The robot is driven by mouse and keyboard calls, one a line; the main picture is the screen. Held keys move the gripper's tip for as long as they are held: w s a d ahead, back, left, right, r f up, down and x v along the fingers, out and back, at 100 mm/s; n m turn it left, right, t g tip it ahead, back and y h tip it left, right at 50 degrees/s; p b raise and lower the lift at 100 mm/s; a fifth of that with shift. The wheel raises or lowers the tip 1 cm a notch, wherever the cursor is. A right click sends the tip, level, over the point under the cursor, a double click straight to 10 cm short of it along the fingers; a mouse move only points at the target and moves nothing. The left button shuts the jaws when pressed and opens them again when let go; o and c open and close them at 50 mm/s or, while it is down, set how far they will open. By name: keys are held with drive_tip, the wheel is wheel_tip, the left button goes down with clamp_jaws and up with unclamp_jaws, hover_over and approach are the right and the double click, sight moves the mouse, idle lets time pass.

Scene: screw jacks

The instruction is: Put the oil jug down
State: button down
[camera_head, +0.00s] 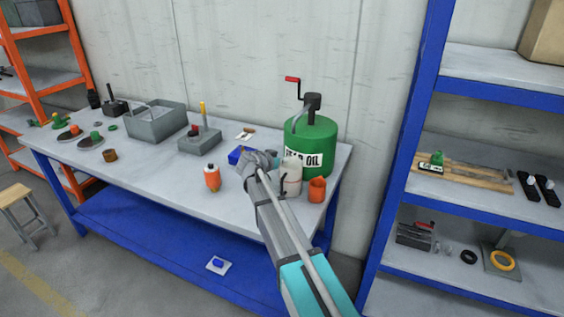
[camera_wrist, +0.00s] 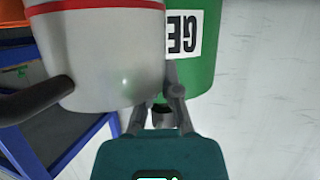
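The oil jug (camera_head: 291,177), white with a dark handle, appears upright at the table's right end. In the wrist view it (camera_wrist: 100,60) is large and close, with a red band and the handle at left. My gripper (camera_head: 258,160) is just left of the jug in the head view. In the wrist view my gripper (camera_wrist: 157,100) has its right finger along the jug's edge; the jug hides the left fingertip. I cannot tell whether the fingers hold the jug, or whether its base touches the table.
The green gear oil drum (camera_head: 318,140) with a red crank stands behind the jug. An orange cup (camera_head: 317,190) is right of it, and an orange bottle (camera_head: 212,179) is to the left. A blue item (camera_head: 238,155) lies behind my gripper. The front-middle tabletop (camera_head: 165,180) is clear.

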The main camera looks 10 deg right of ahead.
drive_tip(key=shift+f, duration=0.1)
drive_tip(key=c, duration=1.3)
unclamp_jaws()
drive_tip(key=o, duration=0.5)
drive_tip(key=shift+r, duration=0.2)
drive_tip(key=p+v, duration=0.4)
drive_tip(key=v, duration=0.8)
drive_tip(key=shift+p, duration=0.3)
